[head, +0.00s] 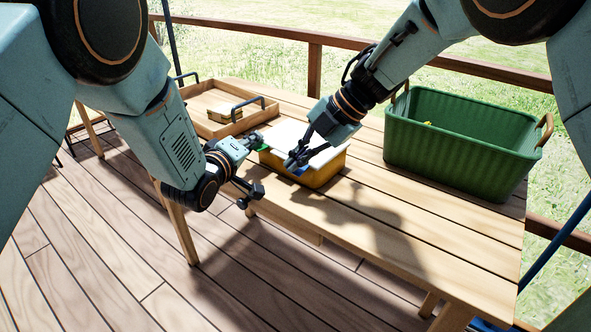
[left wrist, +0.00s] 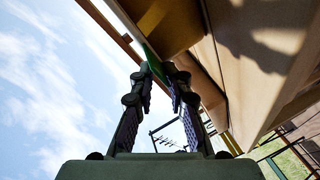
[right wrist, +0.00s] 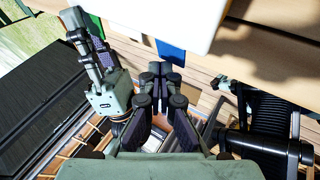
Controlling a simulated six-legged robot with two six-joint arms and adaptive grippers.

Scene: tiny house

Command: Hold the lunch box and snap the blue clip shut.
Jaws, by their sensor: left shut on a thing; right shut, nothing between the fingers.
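The lunch box (head: 318,178) is yellow with a white lid (head: 330,156) and sits on the wooden table. Its blue clip (head: 301,170) is on the side facing me and also shows below the lid's edge in the right wrist view (right wrist: 171,53). I cannot tell whether it is latched. My left gripper (head: 260,143) is shut on the green clip (left wrist: 153,62) at the box's left end. My right gripper (head: 290,163) is shut and empty. Its fingertips (right wrist: 165,70) are close to the blue clip, partly covering it in the head view; contact is unclear.
A wooden tray (head: 205,127) with dark handles and a small yellow item (head: 222,115) stands behind on the left. A green basket (head: 450,150) stands on the right of the table (head: 400,215). The table's front area is clear. A wooden railing (head: 314,66) runs behind.

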